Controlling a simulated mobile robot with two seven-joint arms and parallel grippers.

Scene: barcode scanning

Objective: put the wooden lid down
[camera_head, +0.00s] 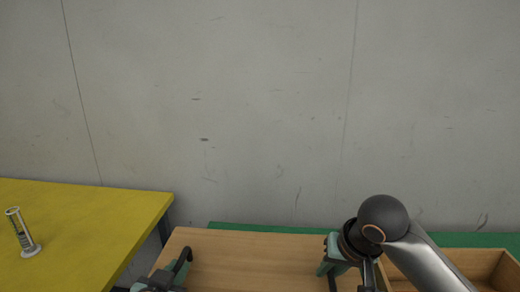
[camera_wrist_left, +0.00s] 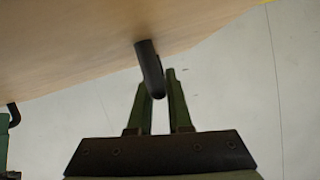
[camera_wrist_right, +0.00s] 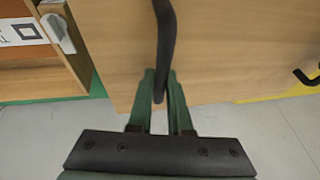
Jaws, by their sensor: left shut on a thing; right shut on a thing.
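The wooden lid (camera_head: 255,258) is a flat light-brown board with black handles at its left and right sides. It is at the bottom centre of the head view, and its near part is cut off. My left gripper (camera_wrist_left: 158,85) is shut on the left black handle (camera_wrist_left: 150,68). My right gripper (camera_wrist_right: 160,88) is shut on the right black handle (camera_wrist_right: 166,35). In the head view the left gripper (camera_head: 165,278) is only partly in frame, and my right arm covers part of the lid's right side. The lid's underside and what it rests on are hidden.
An open wooden box (camera_head: 492,258) is right of the lid, by a green tabletop (camera_head: 455,240). The right wrist view shows a wooden compartment (camera_wrist_right: 45,84) with a label. A yellow table (camera_head: 85,215) at left carries a small cylindrical stand (camera_head: 24,236). A grey wall is behind.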

